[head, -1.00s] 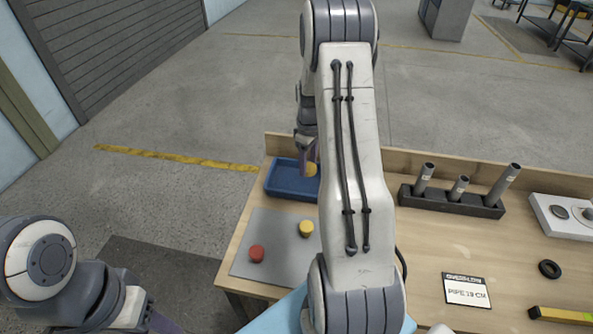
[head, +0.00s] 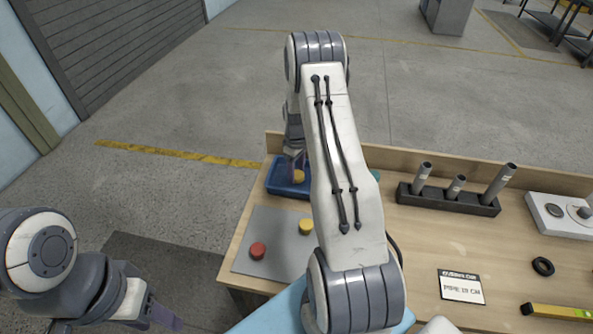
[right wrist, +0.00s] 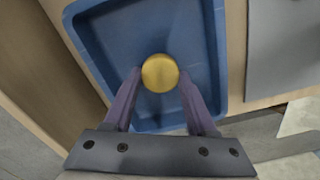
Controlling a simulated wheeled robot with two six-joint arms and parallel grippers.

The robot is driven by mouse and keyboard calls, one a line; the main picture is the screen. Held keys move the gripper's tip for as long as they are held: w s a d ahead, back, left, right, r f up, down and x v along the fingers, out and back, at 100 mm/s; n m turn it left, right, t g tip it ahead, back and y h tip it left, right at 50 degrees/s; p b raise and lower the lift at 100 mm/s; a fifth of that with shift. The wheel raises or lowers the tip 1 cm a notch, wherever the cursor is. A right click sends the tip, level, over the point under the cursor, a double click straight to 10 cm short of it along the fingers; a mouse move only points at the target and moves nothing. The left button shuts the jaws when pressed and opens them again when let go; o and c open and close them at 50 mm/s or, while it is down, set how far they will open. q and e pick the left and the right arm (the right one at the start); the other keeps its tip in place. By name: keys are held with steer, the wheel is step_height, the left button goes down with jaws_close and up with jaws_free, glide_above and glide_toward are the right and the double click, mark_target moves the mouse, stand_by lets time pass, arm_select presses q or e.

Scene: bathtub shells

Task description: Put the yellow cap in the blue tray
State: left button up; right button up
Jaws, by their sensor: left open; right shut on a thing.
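A yellow cap (right wrist: 160,73) is between the fingers of my right gripper (right wrist: 160,78), which is shut on it. The cap is over the inside of the blue tray (right wrist: 213,60); I cannot tell whether it touches the floor of the tray. In the head view the tray (head: 272,180) is at the back left of the table, partly hidden by my right arm, with the held cap (head: 299,177) in it or just above it. A second yellow cap (head: 305,227) stands on a grey mat. My left gripper (head: 165,318) is open and empty at the lower left, away from the table.
A red cap (head: 257,250) is on the grey mat (head: 275,225) in front of the tray. To the right are a dark rack (head: 450,203) with grey tubes, a white device (head: 560,215), a black ring (head: 543,266), a sign card (head: 461,287) and a yellow level (head: 560,312).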

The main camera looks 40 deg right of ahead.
mark_target(296, 173)
steer(key=o, duration=1.4)
steer(key=shift+c, duration=0.2)
steer(key=shift+r, duration=0.55)
step_height(296, 173, up, 11)
steer(key=b, duration=0.2)
